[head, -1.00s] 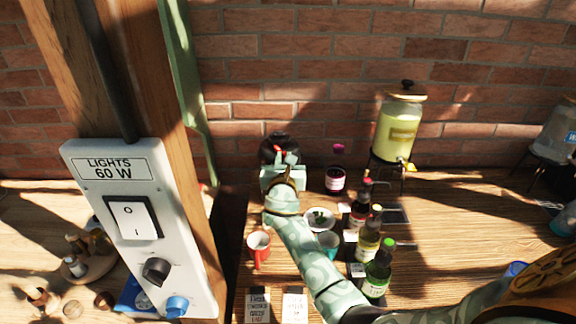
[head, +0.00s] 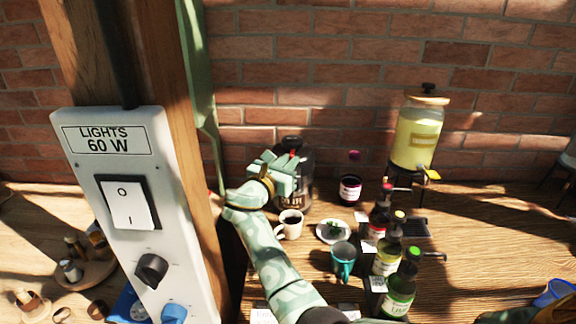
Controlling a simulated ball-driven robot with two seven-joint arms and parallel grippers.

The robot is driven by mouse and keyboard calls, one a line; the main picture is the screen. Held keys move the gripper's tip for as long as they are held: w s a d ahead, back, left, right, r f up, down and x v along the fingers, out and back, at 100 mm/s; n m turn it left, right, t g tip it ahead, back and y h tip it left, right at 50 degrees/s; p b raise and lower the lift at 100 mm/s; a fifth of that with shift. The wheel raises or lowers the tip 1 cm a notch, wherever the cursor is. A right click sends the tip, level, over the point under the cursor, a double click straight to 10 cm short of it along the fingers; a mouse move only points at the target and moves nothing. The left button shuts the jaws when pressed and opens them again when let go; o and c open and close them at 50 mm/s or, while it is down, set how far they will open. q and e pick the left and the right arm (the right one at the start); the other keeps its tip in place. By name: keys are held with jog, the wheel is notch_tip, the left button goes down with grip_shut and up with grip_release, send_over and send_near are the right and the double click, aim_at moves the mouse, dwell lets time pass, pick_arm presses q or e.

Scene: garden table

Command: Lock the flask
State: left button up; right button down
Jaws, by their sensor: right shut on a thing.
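The flask (head: 304,181) is a dark, rounded vessel with a black top, standing at the back of the table near the brick wall. A small red part shows at its upper front. My right gripper (head: 283,168) is in front of the flask's upper left side and covers part of it. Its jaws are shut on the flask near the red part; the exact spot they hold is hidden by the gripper. My left gripper is out of view.
A cream mug (head: 291,224), a small plate (head: 334,231), a teal mug (head: 343,260) and several bottles (head: 400,290) stand right of my arm. A drink dispenser (head: 420,135) stands at back right. The light-switch box (head: 142,215) on a wooden post blocks the left.

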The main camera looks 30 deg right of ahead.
jog(key=c, duration=1.4)
grip_release()
